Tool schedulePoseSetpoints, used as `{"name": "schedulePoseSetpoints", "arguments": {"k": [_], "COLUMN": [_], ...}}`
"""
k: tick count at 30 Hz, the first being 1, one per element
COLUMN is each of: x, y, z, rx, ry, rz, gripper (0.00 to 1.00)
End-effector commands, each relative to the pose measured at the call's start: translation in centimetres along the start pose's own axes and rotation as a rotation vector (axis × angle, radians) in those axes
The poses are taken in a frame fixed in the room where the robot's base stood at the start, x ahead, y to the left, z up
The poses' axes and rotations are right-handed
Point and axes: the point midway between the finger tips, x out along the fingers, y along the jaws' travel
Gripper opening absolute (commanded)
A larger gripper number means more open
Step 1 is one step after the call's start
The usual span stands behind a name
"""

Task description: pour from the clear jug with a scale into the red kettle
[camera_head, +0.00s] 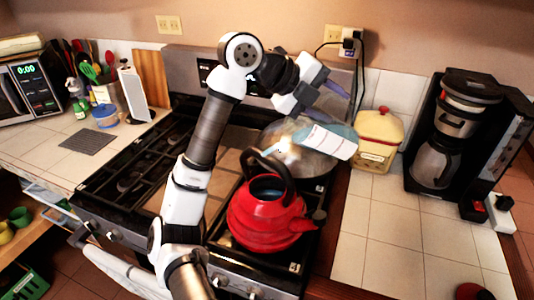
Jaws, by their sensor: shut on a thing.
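The red kettle (262,217) stands upright on the front right of the stove. Its dark handle arches over an open top, and its spout points right. The clear jug (322,139) is held in the air behind and to the right of the kettle. It is tilted far over, nearly on its side, with a pale scale panel and a bluish tint. My gripper (318,103) is above the jug and shut on it; the exact contact is hard to see. I cannot make out any stream between jug and kettle.
A round metal pan (290,160) sits behind the kettle, partly hidden by the jug.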

Motion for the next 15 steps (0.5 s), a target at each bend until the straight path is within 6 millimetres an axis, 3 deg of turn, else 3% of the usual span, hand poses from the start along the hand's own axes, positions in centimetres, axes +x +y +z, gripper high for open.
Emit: {"name": "schedulePoseSetpoints", "arguments": {"k": [15], "x": [-0.26], "y": [-0.24], "z": [-0.21], "rx": [0.0], "ry": [-0.002], "rz": [-0.029], "gripper": [0.0]}}
